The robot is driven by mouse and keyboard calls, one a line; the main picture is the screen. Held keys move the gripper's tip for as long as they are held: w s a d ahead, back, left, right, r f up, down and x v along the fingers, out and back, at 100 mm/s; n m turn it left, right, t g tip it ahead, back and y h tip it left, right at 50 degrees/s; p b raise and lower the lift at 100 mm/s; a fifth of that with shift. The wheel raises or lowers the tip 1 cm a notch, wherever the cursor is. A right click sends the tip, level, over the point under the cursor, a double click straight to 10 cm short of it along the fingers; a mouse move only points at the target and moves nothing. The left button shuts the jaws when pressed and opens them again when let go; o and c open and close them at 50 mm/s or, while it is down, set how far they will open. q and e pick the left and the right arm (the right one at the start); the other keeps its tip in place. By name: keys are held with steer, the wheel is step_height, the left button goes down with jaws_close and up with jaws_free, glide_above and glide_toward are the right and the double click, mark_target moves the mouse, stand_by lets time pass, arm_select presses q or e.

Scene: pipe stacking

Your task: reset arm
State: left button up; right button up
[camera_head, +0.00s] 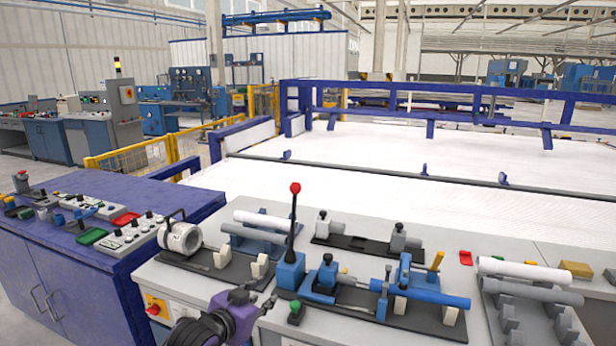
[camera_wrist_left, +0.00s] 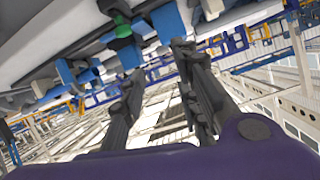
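My left gripper (camera_head: 262,297), purple with dark fingers, is at the front edge of the grey bench, left of the long fixture. In the left wrist view its two fingers (camera_wrist_left: 160,62) stand apart with nothing between them. A blue pipe (camera_head: 435,298) lies in the fixture on the bench. A white pipe (camera_head: 268,221) and a grey pipe (camera_head: 255,235) lie side by side at the back left. Another white pipe (camera_head: 525,271) and grey pipe (camera_head: 535,291) lie on a rack at the right. My right gripper is not in view.
A lever with a red knob (camera_head: 295,188) rises from a blue block (camera_head: 289,270) close to my left gripper. A green button (camera_head: 295,308) is beside it. A blue cabinet (camera_head: 80,260) with switches stands at the left. A white fenced area lies behind the bench.

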arm_select(q)
steer(key=s+a+f+n+g+y, duration=0.1)
steer(key=s+f, duration=0.7)
steer(key=s, duration=0.8)
steer(key=s+a+f+n+g+y+p, duration=0.1)
steer(key=s+f, duration=0.7)
steer(key=s, duration=0.8)
steer(key=s+a+f+n+g+y+p, duration=0.1)
steer(key=s+a+f+n, duration=0.3)
steer(key=s+f, duration=0.5)
steer(key=s+a+g+y, duration=0.1)
steer(key=s+a, duration=0.1)
steer(key=s, duration=0.5)
steer(key=shift+y, duration=0.4)
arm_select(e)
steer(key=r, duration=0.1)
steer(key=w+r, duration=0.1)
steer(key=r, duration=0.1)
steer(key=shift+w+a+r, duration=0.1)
arm_select(q)
steer(key=shift+a, duration=0.1)
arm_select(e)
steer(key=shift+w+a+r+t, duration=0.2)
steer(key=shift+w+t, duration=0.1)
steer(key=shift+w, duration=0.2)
